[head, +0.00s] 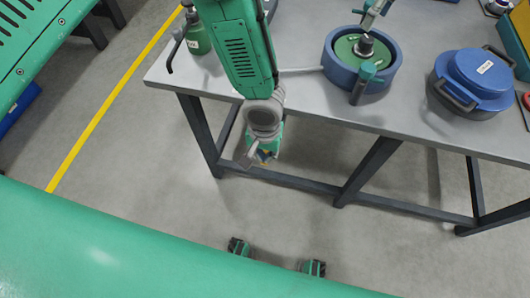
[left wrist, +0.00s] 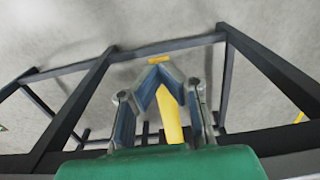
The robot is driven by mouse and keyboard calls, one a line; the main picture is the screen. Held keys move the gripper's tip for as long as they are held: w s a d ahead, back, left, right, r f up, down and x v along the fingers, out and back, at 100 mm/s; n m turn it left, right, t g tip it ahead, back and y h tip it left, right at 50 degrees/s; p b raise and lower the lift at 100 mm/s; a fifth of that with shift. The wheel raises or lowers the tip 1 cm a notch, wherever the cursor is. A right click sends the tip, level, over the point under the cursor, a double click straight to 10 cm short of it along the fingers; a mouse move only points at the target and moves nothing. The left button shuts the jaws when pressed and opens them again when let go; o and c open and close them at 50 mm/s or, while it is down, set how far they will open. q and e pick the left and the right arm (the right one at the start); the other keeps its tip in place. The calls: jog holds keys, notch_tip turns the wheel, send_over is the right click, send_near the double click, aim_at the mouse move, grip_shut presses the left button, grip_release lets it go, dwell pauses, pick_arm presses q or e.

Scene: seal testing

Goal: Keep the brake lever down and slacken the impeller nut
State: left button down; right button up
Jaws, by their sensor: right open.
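A blue round housing (head: 331,66) stands on the bench with a green disc (head: 347,50) inside it. A metal nut or hub (head: 365,43) is at its centre. A lever (head: 361,84) with a green upper part and dark lower end is at the housing's front; I take it for the brake lever. My left gripper (head: 261,155) hangs in front of the bench edge, below the top and apart from the housing. In the left wrist view its fingers (left wrist: 160,78) angle together; their gap is unclear.
The grey bench (head: 300,95) has dark legs and rails under my left gripper. A thin grey bar (head: 300,70) lies left of the housing. A blue lidded pot (head: 478,80) stands at right, a green bottle (head: 198,38) at left.

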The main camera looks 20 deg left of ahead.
pick_arm(q)
jog(key=shift+r, duration=3.55)
